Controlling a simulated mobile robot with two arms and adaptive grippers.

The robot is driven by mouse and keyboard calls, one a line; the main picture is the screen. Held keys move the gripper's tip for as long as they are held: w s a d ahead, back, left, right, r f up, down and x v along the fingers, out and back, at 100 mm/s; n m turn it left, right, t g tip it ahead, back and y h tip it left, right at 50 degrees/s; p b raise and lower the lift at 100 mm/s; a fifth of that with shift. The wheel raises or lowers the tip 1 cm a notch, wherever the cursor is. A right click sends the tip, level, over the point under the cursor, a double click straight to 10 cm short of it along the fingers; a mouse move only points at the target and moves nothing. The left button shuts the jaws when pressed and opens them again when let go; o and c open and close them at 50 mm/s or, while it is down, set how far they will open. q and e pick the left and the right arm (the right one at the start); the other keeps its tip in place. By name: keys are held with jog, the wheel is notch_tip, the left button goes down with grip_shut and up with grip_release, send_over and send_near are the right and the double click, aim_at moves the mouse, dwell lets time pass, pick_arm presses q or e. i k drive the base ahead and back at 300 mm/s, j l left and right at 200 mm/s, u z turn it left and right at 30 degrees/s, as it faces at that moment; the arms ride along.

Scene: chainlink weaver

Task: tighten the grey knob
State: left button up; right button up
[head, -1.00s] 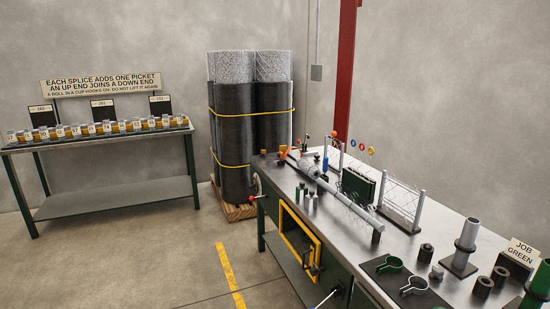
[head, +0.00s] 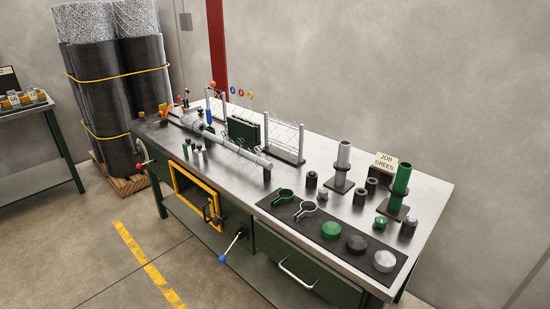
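I cannot tell for sure which piece is the grey knob. Another small grey piece (head: 322,194) sits near the foot of a grey upright tube (head: 342,160). Small grey pegs (head: 204,156) stand next to green ones (head: 186,147) before the long grey roller (head: 235,147). Neither of my grippers is in view.
A dark mat (head: 292,229) on the steel bench (head: 430,184) bears a green clamp (head: 283,196), a grey clamp (head: 306,210) and round green, dark and light caps. A blue-knobbed lever (head: 230,247) juts from the front. Floor in front is clear.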

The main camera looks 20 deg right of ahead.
aim_at(323, 191)
jog(key=z, duration=1.25)
